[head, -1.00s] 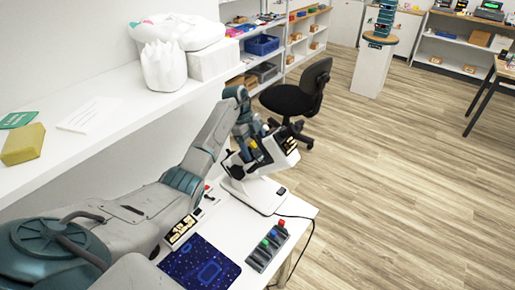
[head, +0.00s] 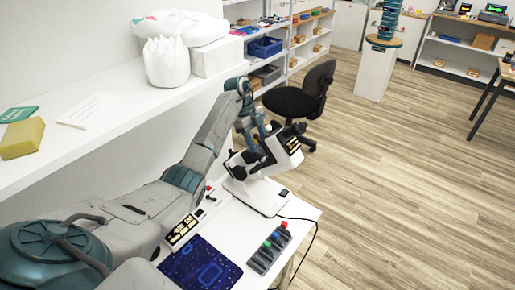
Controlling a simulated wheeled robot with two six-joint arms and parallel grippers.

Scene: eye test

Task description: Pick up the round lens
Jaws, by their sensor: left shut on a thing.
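My left gripper (head: 257,147) is at the far end of my left arm, just at the left side of the head of a white device (head: 270,195) on the white table (head: 228,223). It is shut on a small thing. The arm and the device crowd this spot, so I cannot make out the held thing's shape or tell whether it is the round lens. I cannot pick out a round lens elsewhere in the head view. I cannot tell whether the gripper touches the device. My right gripper is not in view.
A blue patterned mat (head: 200,265) and a grey strip with red, green and blue knobs (head: 269,249) lie on the table. A black cable runs off its right edge. A black chair (head: 303,98) stands behind. A wall shelf (head: 95,140) runs along the left.

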